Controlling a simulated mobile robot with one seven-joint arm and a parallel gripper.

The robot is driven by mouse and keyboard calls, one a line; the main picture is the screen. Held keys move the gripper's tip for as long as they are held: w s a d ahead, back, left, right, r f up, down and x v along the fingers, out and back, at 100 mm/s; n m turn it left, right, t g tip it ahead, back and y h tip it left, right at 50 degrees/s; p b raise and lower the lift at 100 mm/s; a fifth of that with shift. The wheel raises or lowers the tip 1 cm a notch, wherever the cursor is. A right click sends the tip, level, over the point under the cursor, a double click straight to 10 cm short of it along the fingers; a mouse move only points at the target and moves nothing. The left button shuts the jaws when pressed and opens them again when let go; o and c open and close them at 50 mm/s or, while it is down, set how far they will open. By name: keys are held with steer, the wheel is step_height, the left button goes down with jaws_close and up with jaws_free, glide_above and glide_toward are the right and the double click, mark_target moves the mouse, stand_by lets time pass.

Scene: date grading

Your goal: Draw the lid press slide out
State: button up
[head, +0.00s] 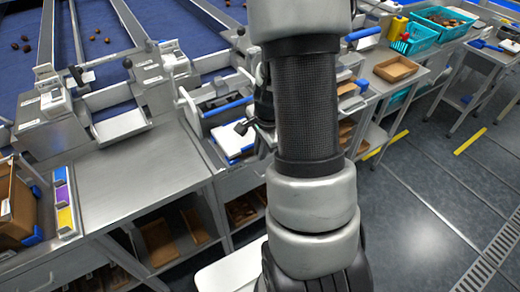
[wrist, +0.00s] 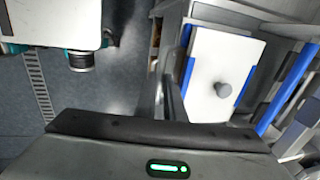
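A white plate with a round grey knob (wrist: 223,90) stands between blue strips in the wrist view; it looks like the lid press slide (wrist: 205,65). In the head view a white plate with a blue edge (head: 232,142) shows at the bench front, left of my arm, and appears to be the same part. My gripper (head: 258,122) is beside it, partly hidden behind my arm.
A steel worktop (head: 140,175) lies to the left with a metal tray (head: 120,125) behind it. A cardboard box (head: 15,205) stands at the far left. A brown tray (head: 396,69) and teal crates (head: 415,40) are at the right. The floor (head: 420,190) at right is open.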

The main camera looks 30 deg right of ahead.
steer(key=shift+o, duration=0.5)
steer(key=shift+s, duration=0.3)
steer(key=s+r+p, duration=0.3)
steer(key=r+p, duration=0.1)
steer(key=r, duration=1.3)
steer(key=shift+s, duration=0.1)
